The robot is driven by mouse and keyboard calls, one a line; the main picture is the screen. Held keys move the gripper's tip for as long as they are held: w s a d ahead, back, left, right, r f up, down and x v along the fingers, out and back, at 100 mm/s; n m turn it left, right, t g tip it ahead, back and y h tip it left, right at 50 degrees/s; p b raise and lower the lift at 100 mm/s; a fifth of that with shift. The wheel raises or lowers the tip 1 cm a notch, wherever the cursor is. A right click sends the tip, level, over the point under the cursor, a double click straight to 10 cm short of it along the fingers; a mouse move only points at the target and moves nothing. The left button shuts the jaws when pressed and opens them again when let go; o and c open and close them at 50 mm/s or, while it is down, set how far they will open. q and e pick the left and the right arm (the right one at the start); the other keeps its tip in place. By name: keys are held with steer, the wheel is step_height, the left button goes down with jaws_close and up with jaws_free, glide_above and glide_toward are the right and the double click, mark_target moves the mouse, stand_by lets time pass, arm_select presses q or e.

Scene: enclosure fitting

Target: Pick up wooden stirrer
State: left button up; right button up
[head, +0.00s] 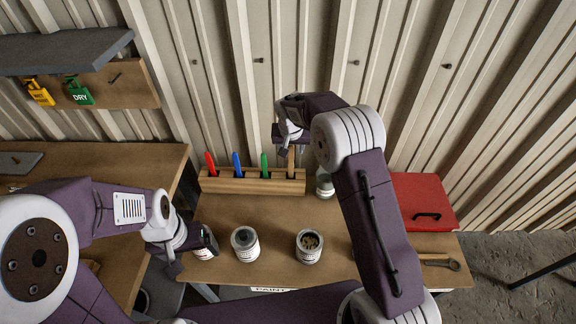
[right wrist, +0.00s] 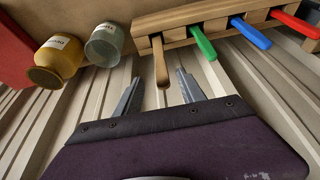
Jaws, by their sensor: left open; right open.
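The wooden stirrer (head: 291,161) stands upright in the right end slot of a wooden rack (head: 250,186), beside the green, blue and red handles. In the right wrist view the stirrer (right wrist: 160,62) shows its free end near the gap between my right fingertips. My right gripper (head: 284,147) is open above the rack at the stirrer; its two fingers also show in the right wrist view (right wrist: 160,88), apart, with nothing clasped. I cannot tell whether a finger touches the stirrer. My left gripper (head: 195,252) hangs low at the table's left edge, beside a white can (head: 204,254).
A glass jar (head: 325,186) stands just right of the rack, and a yellow jar (right wrist: 57,60) beyond it. Two more cans (head: 245,246) (head: 309,247) stand at the front. A red case (head: 420,200) and a wrench (head: 440,262) lie right. A corrugated wall is close behind.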

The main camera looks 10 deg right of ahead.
mark_target(291, 157)
steer(key=x, duration=0.4)
steer(key=shift+w+a+p, duration=0.15)
steer(key=shift+a+p, duration=0.15)
steer(key=shift+p, duration=0.05)
steer(key=shift+d+f, duration=0.15)
steer(key=shift+f, duration=0.05)
steer(key=x, duration=0.2)
steer(key=p+x, duration=0.1)
steer(key=x, duration=0.1)
steer(key=shift+s+d, duration=0.15)
steer(key=shift+s, duration=0.1)
steer(key=shift+w+f, duration=0.25)
steer(key=shift+f, duration=0.1)
steer(key=shift+s+r, duration=0.1)
steer(key=shift+s, duration=0.05)
steer(key=c, duration=0.9)
jaws_close()
